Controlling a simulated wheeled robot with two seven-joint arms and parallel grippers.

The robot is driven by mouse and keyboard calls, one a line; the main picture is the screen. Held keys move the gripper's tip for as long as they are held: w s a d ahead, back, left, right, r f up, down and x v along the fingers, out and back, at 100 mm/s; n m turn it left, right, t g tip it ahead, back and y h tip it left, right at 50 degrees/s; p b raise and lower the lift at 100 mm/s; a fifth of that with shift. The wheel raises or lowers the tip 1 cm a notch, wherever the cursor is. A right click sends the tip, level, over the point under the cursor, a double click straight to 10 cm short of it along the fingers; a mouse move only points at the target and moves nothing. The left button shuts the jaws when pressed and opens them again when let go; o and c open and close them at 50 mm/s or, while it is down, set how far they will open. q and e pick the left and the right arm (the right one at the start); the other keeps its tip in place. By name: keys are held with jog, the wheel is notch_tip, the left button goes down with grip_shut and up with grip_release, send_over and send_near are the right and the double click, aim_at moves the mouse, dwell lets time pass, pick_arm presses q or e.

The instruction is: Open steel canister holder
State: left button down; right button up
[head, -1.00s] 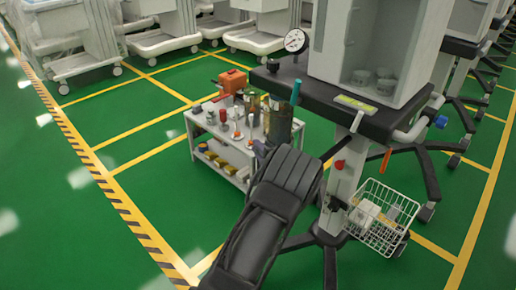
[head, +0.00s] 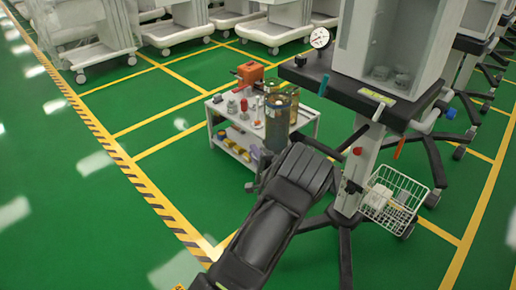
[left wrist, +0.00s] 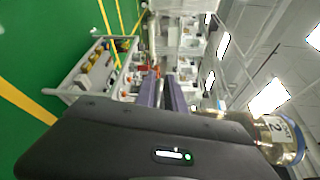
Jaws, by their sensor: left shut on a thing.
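The dark grey steel canister holder (head: 277,122) stands upright in the head view, in front of the small white trolley and left of the anaesthesia cart's column. My left gripper (head: 261,154) reaches its lower part from the front, and my wrist hides the holder's lower right side. In the left wrist view, the purple fingers of this gripper (left wrist: 162,85) are close together. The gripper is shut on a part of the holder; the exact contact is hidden. My right gripper is not in view.
A white trolley (head: 219,126) with bottles, jars and an orange box (head: 250,73) stands behind. The anaesthesia cart (head: 349,96), with a gauge (head: 320,38) and wire basket (head: 393,199), is at right. Green floor is clear at left.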

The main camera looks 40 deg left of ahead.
pick_arm(q)
jog(key=shift+s+d+f, duration=0.1)
jog(key=shift+s+f, duration=0.35)
jog(key=shift+s, duration=0.25)
jog(key=c, duration=1.6)
grip_release()
jog(key=shift+w, duration=0.1)
jog(key=shift+o, duration=0.4)
jog(key=shift+r, duration=0.15)
jog(key=shift+r, duration=0.1)
jog(key=p+v, duration=0.1)
jog(key=v, duration=0.6)
jog(key=shift+d+p, duration=0.35)
